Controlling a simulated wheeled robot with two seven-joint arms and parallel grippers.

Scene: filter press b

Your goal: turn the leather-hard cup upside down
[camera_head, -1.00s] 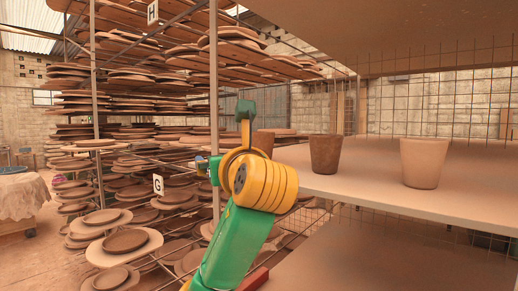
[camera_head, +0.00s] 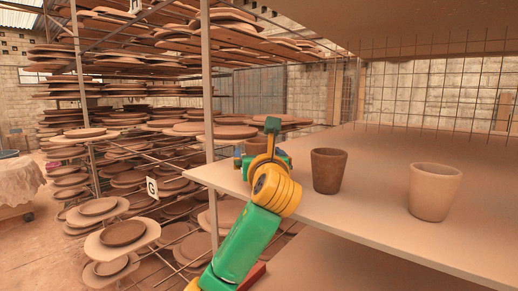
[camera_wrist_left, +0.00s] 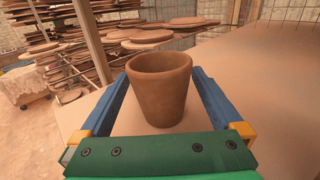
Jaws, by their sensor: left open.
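A plain brown cup (camera_wrist_left: 160,88) stands upright, mouth up, on the shelf board in the left wrist view. The blue fingers of my open left gripper (camera_wrist_left: 160,76) lie on either side of it, and I see no clear grip on it. In the head view this cup (camera_head: 257,146) is mostly hidden behind my left gripper (camera_head: 256,153). A darker brown cup (camera_head: 328,171) stands upright to the right of the gripper. A paler cup (camera_head: 434,191) stands upright farther right. I cannot tell their dryness for certain. My right gripper is out of view.
The cups stand on a wide shelf board (camera_head: 385,215), with its edge in front and free room behind them. Another board (camera_head: 420,22) hangs above. A rack post (camera_head: 207,100) and racks of round slabs (camera_head: 123,233) stand left. A wire grid (camera_head: 440,85) closes the back.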

